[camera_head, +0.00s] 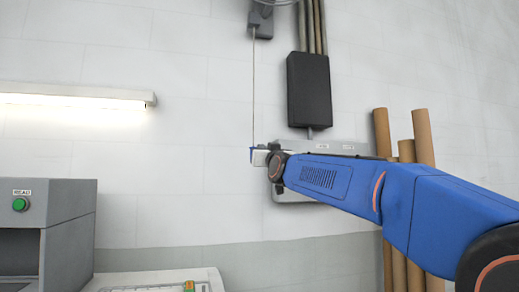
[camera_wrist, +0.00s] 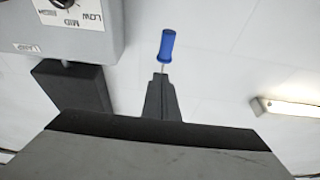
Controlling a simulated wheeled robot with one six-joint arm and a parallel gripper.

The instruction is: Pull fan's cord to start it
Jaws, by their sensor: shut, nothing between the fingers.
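The fan's grey mount (camera_head: 261,22) is at the top of the head view, and most of the fan is cut off by the frame edge. A thin cord (camera_head: 253,90) hangs straight down from it to my gripper (camera_head: 257,156). The cord's blue handle (camera_wrist: 167,44) shows clearly in the wrist view, just beyond the fingertips, with a short bit of cord beside them. In the head view only a sliver of blue shows at my gripper's tip. My gripper's dark fingers (camera_wrist: 162,98) are shut, with nothing seen between them. They hide the rest of the cord there.
A grey control box (camera_wrist: 75,25) with a LOW/MID dial is on the wall behind my arm. A black box (camera_head: 309,90) with pipes is above it. Cardboard tubes (camera_head: 423,140) stand at right. A lit lamp (camera_head: 80,101) and a grey machine (camera_head: 65,225) are at left.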

